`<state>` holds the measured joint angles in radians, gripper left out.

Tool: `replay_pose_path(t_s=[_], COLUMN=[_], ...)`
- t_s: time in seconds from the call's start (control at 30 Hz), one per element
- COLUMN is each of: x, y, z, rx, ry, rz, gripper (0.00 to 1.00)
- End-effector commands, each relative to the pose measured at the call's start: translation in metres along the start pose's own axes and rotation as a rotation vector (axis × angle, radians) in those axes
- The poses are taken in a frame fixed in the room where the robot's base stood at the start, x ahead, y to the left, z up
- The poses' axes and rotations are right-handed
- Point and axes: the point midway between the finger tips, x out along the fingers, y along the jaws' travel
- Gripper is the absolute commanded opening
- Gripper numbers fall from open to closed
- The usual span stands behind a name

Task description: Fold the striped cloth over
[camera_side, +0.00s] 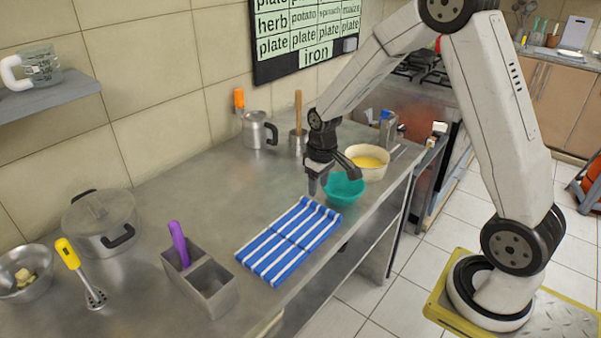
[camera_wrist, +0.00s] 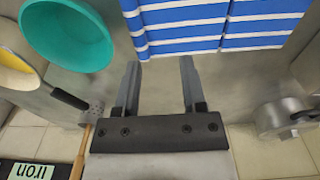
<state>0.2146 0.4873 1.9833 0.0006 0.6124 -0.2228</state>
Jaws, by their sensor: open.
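The striped cloth (camera_side: 287,243), blue with white stripes, lies flat on the metal counter near its front edge, with a crease line across its middle. In the wrist view the cloth (camera_wrist: 200,25) fills the top, its near edge just beyond the fingertips. My gripper (camera_side: 318,186) hangs above the counter at the cloth's far end, pointing down. In the wrist view my gripper (camera_wrist: 160,72) is open with nothing between its two fingers.
A teal bowl (camera_side: 343,189) stands close beside my gripper, with a pan of yellow food (camera_side: 368,162) behind it. A grey divided holder (camera_side: 208,287) stands left of the cloth. A lidded pot (camera_side: 100,222) is further left. The counter behind the cloth is clear.

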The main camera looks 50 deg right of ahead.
Motion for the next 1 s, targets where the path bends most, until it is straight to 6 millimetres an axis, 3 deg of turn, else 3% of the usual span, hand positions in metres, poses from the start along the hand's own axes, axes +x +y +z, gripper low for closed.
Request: replay_pose_path(t_s=[0.1, 0.3, 0.73, 1.0], x=[0.014, 0.026, 0.033, 0.056], y=[0.02, 0.038, 0.041, 0.04], z=[-0.014, -0.026, -0.027, -0.025], rx=[0.001, -0.002, -0.003, -0.003], ry=[-0.029, -0.054, -0.059, -0.059], rz=[-0.005, -0.012, -0.014, -0.014], gripper=[0.53, 0.53, 0.53, 0.53])
